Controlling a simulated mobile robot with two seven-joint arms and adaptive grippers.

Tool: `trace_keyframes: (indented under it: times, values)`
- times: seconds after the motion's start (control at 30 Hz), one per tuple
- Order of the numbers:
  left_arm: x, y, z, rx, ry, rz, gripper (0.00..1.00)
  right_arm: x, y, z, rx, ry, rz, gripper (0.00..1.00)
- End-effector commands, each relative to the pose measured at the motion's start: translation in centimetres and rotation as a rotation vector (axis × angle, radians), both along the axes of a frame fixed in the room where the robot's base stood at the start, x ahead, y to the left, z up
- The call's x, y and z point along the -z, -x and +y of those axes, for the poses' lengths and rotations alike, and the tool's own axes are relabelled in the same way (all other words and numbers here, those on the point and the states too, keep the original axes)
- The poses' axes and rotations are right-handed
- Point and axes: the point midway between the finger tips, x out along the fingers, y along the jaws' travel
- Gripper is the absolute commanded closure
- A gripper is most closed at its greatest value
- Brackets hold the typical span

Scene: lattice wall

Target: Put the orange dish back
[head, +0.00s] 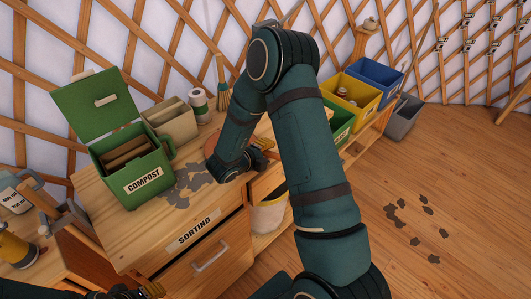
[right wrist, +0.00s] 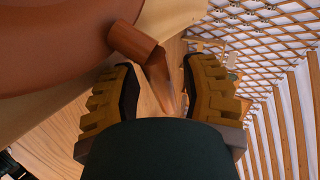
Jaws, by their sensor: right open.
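The orange dish (right wrist: 50,45) fills the upper left of the right wrist view, rounded and terracotta-coloured, with a short stub handle (right wrist: 133,40). In the head view the dish (head: 218,174) sits on the sorting counter, mostly hidden behind my right arm. My right gripper (head: 262,147) is beside it, open. In the right wrist view its fingers (right wrist: 160,75) are apart with nothing held between them; the stub is just past the left fingertip. I cannot tell if they touch. My left gripper (head: 150,290) barely shows at the bottom edge; its jaw state is unclear.
A green compost bin (head: 130,165) with a raised lid, a beige divided box (head: 172,122) and a white can (head: 199,104) stand on the counter. Grey patches (head: 185,185) mark its top. Yellow (head: 350,94) and blue (head: 375,75) bins stand right. Open floor lies at right.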

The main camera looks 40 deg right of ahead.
Motion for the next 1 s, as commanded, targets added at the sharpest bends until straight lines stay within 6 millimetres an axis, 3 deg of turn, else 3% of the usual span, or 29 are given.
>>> trace_keyframes:
  times: [0.17,0.7,1.0]
  values:
    - [-0.4,-0.1,0.0,-0.002,0.0,-0.003,0.54,-0.6,0.0,0.4,-0.002,0.0,-0.001,0.56]
    - [-1.1,-0.4,0.1,-0.007,-0.002,-0.009,0.54,-5.3,1.5,8.9,-0.003,0.0,-0.002,0.56]
    - [-1.2,-0.4,0.1,-0.007,-0.002,-0.01,0.54,-6.0,1.8,10.4,0.0,0.0,0.001,0.56]
